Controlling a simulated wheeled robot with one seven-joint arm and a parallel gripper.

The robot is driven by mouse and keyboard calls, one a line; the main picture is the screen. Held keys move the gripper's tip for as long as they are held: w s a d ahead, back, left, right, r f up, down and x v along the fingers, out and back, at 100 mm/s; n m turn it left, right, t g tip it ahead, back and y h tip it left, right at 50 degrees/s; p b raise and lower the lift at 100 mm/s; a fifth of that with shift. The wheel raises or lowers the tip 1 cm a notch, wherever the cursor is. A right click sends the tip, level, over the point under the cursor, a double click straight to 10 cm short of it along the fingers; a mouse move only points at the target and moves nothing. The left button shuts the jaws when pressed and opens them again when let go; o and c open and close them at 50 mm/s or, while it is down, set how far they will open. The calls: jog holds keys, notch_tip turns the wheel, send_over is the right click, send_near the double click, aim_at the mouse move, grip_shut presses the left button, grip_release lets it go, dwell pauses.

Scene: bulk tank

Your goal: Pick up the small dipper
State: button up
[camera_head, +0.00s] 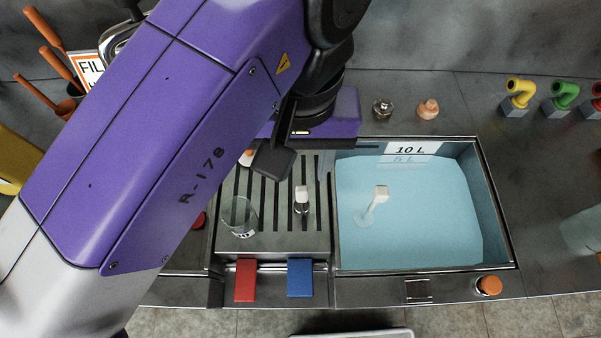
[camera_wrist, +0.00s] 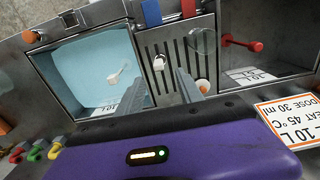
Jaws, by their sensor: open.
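I cannot tell for certain which thing is the small dipper. A small upright piece with a white block top and a metallic lower part (camera_head: 302,198) stands on the slotted drain rack (camera_head: 270,241); its white top also shows in the wrist view (camera_wrist: 159,62). Another white-handled piece (camera_head: 376,200) stands tilted in the blue liquid of the tank (camera_head: 497,215). Several orange-handled tools (camera_head: 35,91) lean at the far left, partly hidden by my arm. My gripper (camera_wrist: 160,92) is open and empty above the back of the rack, apart from these pieces.
A clear glass (camera_head: 240,216) stands on the rack's left. Red (camera_head: 245,280) and blue (camera_head: 300,278) tabs hang at the front. A metal knob (camera_head: 382,108) and an orange-topped piece (camera_head: 428,108) stand behind the tank. Coloured pipes (camera_head: 519,90) stand at the back right.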

aim_at(302, 199)
jog(key=shift+w+f, duration=0.15)
jog(key=shift+w, duration=0.1)
jog(key=shift+d+f+p, duration=0.1)
jog(key=shift+f+p, duration=0.25)
jog(key=shift+f, duration=3.4)
grip_shut()
